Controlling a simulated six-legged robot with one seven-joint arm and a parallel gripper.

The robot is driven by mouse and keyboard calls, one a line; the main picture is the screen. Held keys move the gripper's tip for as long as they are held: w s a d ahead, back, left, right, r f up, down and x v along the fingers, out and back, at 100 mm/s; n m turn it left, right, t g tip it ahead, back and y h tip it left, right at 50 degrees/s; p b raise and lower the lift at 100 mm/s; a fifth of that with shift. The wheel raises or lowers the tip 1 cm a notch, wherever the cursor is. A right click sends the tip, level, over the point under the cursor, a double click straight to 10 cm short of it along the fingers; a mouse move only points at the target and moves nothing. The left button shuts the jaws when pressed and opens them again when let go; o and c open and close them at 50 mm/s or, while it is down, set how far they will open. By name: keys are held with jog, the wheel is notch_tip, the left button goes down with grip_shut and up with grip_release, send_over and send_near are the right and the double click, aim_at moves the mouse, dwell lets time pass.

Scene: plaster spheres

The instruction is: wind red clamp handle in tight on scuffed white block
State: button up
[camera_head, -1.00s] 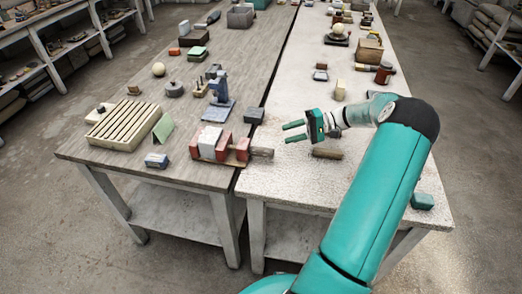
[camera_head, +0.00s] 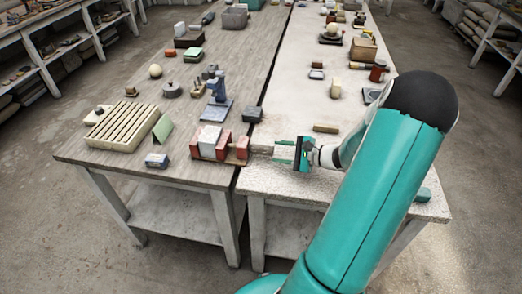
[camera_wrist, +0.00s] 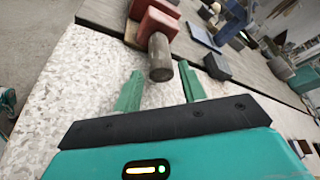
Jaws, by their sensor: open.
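The red clamp (camera_head: 241,147) lies at the right edge of the wooden bench, with the scuffed white block (camera_head: 209,138) between its red jaws. Its handle (camera_head: 262,149) is a grey-brown cylinder pointing right over the pale bench. My gripper (camera_head: 276,152) is open at the handle's free end. In the wrist view, the handle (camera_wrist: 160,58) lies between the lines of the two green fingers of my gripper (camera_wrist: 161,68), its end about level with the fingertips. I see a gap on each side. Whether the white block touches both jaws is hard to tell.
A dark grey block (camera_head: 252,114) stands behind the handle; it also shows in the wrist view (camera_wrist: 217,66). A small tan block (camera_head: 326,128) lies behind my gripper. A blue stand (camera_head: 217,106) and a slatted tray (camera_head: 123,124) are on the wooden bench.

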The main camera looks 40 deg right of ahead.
aim_at(262, 150)
jog(key=x, duration=0.7)
jog(key=shift+w, duration=0.2)
jog(key=c, duration=0.7)
